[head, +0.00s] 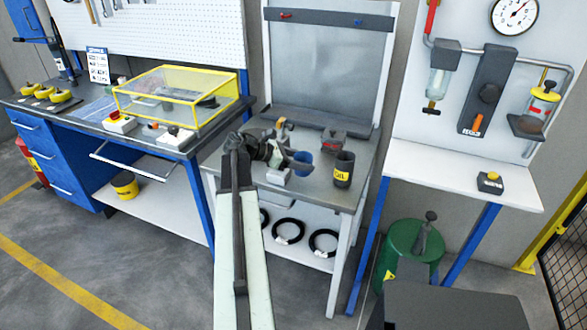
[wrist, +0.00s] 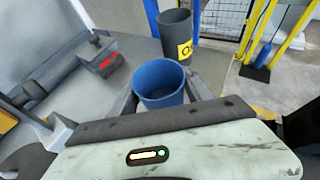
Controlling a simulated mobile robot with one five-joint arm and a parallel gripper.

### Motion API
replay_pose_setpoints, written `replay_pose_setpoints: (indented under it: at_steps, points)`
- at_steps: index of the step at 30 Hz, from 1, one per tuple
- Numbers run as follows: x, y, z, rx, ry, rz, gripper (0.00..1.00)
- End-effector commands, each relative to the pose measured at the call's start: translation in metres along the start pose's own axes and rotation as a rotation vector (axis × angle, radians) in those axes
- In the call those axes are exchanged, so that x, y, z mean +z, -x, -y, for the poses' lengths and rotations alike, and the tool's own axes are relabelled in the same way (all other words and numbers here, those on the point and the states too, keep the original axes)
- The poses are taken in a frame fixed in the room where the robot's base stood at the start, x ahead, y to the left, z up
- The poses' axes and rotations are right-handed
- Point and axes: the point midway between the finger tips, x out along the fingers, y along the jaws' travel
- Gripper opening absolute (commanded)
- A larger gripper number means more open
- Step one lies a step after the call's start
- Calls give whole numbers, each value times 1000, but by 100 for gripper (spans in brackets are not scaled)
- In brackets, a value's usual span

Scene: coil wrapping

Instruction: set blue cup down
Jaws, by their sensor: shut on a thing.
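The blue cup (head: 302,162) is at the worktable in the middle of the head view, partly hidden by my gripper (head: 295,167). In the wrist view the blue cup (wrist: 160,88) is upright or nearly so, with its open mouth showing. My gripper's two grey fingers lie on either side of it, shut on it. Its base is hidden, so I cannot tell whether it touches the tabletop. The grey table (head: 325,195) is under and around it. A dark cup with a yellow oil label (head: 344,170) stands just right of the blue cup, apart from it; it also shows in the wrist view (wrist: 175,38).
A grey box with a red part (head: 333,141) sits behind the cups, near the back panel. Black coils (head: 323,242) lie on the shelf below. The table's front right corner looks clear.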

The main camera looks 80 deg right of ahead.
Motion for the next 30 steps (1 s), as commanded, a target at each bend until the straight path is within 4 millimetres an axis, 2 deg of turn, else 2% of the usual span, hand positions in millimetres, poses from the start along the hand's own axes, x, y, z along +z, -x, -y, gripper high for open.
replay_pose_setpoints:
  at_steps: [3,9,21,22,23,24,30]
  points:
    - [-8,-1,0,3,1,0,11]
    - [-35,-16,0,0,0,0,11]
    - [-38,-12,-1,8,4,0,11]
    - [-37,-11,-1,8,4,0,66]
    - [-36,-11,-1,7,4,0,74]
    - [-36,-11,-1,7,3,0,80]
    - [-36,-12,-1,7,3,0,80]
